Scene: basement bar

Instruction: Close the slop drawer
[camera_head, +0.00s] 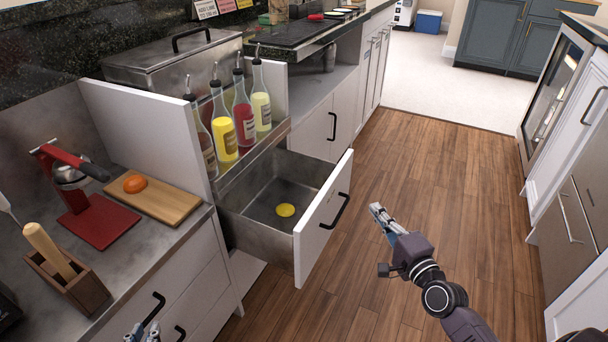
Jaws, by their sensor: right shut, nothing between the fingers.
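The slop drawer (323,219) is pulled out from the counter below the bottle rack, with a white front and a black bar handle (335,211). Its grey metal inside holds a yellow round slice (285,210). My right gripper (375,208) is to the right of the drawer front, over the wood floor, shut and empty. It appears apart from the handle. My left gripper (143,332) shows only as fingertips at the bottom edge, in front of the lower left cabinet. Whether it is open or shut is unclear.
Several bottles (243,117) stand in a rack above the drawer. A cutting board (154,197) with an orange fruit (135,183), a red press (92,210) and a wooden holder (66,283) are on the left counter. The wood floor (440,170) to the right is clear.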

